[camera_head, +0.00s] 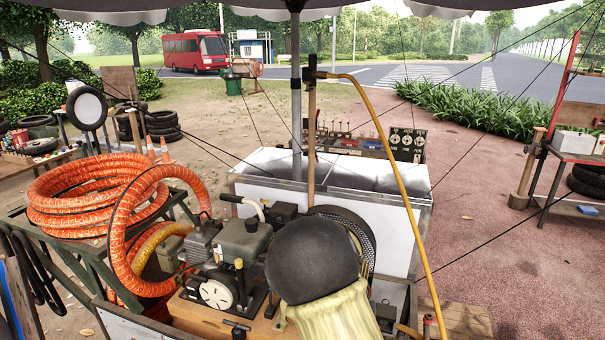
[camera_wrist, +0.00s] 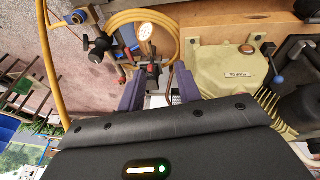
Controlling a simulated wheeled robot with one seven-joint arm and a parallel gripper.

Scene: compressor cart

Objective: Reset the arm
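My gripper (camera_wrist: 159,90) shows in the wrist view with its two purple-grey fingers apart. No held object can be made out between them. A fitting with a pale round perforated face (camera_wrist: 146,32) and a dark and red body lies just beyond the fingertips; I cannot tell whether they touch it. In the head view I cannot make out the gripper's fingers. A dark rounded shape (camera_head: 312,255) stands low in the middle there and hides part of the cart behind it; I cannot tell whether it is my arm.
The compressor (camera_head: 240,245) sits on a wooden base beside coiled orange hose (camera_head: 90,195). A pale ribbed housing (camera_wrist: 225,65) is right of the fingers. A yellow hose (camera_head: 395,165) hangs from the wooden post (camera_head: 311,140). Open paving (camera_head: 475,200) lies to the right.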

